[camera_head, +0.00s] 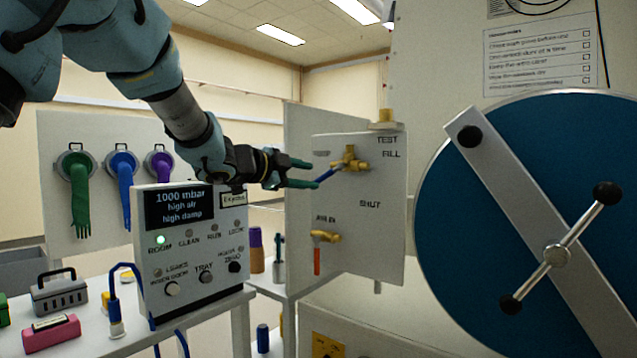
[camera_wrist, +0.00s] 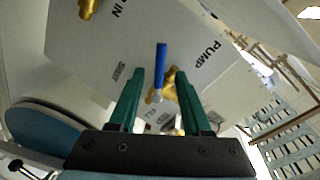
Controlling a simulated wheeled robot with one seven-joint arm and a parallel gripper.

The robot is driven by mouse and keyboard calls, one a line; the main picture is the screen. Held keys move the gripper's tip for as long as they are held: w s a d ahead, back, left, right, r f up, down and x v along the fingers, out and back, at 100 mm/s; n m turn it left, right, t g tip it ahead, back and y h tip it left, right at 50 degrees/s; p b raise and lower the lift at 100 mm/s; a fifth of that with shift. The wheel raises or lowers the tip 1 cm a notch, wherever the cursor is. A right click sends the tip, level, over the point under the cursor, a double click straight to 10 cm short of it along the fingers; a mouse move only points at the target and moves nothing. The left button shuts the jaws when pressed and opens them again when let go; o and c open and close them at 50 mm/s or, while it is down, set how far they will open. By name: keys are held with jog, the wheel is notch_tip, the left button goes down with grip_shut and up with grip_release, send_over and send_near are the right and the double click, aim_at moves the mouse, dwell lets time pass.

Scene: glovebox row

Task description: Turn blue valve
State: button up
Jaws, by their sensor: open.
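The blue valve is a brass fitting (camera_head: 350,160) with a blue lever handle (camera_head: 328,175), on the upper part of a white panel (camera_head: 365,235) marked TEST, FILL and SHUT. In the head view the handle slants down and left from the fitting. My gripper (camera_head: 314,174) comes in from the left with its green fingers at the handle's free end. In the wrist view the blue handle (camera_wrist: 161,62) shows between and beyond the open green fingers (camera_wrist: 160,82), with the brass body (camera_wrist: 170,90) behind. I cannot tell whether a finger touches the handle.
Below is a second brass valve with an orange-red handle (camera_head: 317,260). A large round blue door (camera_head: 500,220) with a crossbar fills the right. A control box (camera_head: 195,250) reading 1000 mbar stands below my arm. Gloves (camera_head: 122,185) hang on the left panel.

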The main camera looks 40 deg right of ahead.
jog(key=v, duration=0.5)
